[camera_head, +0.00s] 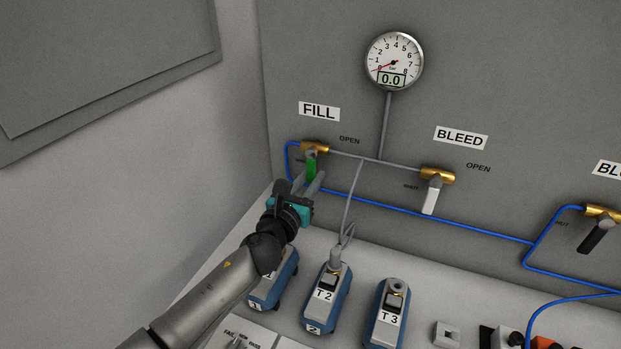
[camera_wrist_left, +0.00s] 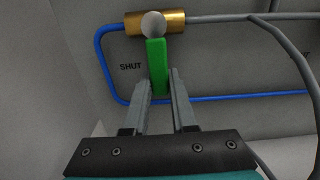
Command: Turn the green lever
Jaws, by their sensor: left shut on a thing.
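The green lever (camera_head: 311,167) hangs straight down from a brass valve (camera_head: 315,147) under the FILL label (camera_head: 319,111) on the grey panel. In the left wrist view the green lever (camera_wrist_left: 157,65) points down beside the word SHUT (camera_wrist_left: 130,67), with a round grey knob at its top. My left gripper (camera_head: 313,184) has its fingers at the lever's lower end. In the left wrist view the left gripper (camera_wrist_left: 160,88) is shut on the lever, one finger on each side. My right gripper is not in view.
A white BLEED lever (camera_head: 432,195) and a black lever (camera_head: 594,236) are further right. A gauge (camera_head: 394,60) above reads 0.0. Blue tubing runs along the panel. Blue units, including T2 (camera_head: 325,297) and T3 (camera_head: 387,312), stand below; a grey cable rises from T2.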

